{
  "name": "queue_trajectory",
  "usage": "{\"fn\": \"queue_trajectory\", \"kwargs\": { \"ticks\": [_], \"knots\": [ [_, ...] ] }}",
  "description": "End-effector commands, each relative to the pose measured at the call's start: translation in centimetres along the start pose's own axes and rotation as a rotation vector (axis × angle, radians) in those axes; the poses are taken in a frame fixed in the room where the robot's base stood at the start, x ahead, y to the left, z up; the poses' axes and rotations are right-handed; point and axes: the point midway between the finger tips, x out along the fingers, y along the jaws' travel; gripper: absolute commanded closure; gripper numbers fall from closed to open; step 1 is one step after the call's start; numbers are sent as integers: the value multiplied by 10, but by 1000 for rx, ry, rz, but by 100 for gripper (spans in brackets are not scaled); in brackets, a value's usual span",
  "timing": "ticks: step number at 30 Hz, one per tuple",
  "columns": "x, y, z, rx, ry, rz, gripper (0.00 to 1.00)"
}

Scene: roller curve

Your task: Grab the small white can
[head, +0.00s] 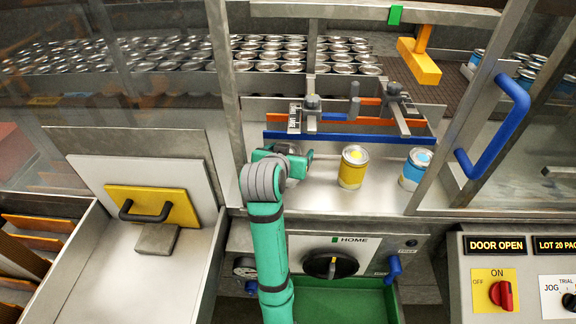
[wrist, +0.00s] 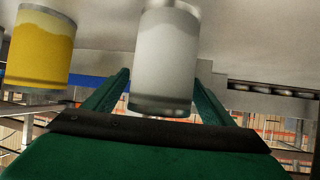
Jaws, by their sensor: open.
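The small white can (wrist: 167,60) shows in the wrist view, plain white with a metal rim. It appears upside down there, as does the scene. My gripper (wrist: 160,77) is open, with one green finger on each side of the can. A gap shows beside each finger, and I cannot tell whether the can is fully between them. In the head view my gripper (head: 290,160) is inside the open doorway, low over the pale deck, and my wrist hides most or all of the white can.
A yellow-labelled can (head: 353,167) stands to the right of my gripper, and a blue-labelled can (head: 415,168) farther right. A blue rail (head: 350,138) runs behind them. The door frame post (head: 228,90) is close on the left. A blue door handle (head: 498,125) is at the right.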

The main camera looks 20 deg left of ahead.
Motion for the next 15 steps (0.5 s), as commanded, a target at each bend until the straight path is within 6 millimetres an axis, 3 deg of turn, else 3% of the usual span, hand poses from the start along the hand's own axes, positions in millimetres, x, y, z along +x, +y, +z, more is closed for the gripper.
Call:
{"fn": "queue_trajectory", "kwargs": {
  "ticks": [8,15],
  "knots": [
    [4,0,0,0,0,0,23],
    [4,0,0,0,0,0,71]
  ]
}}
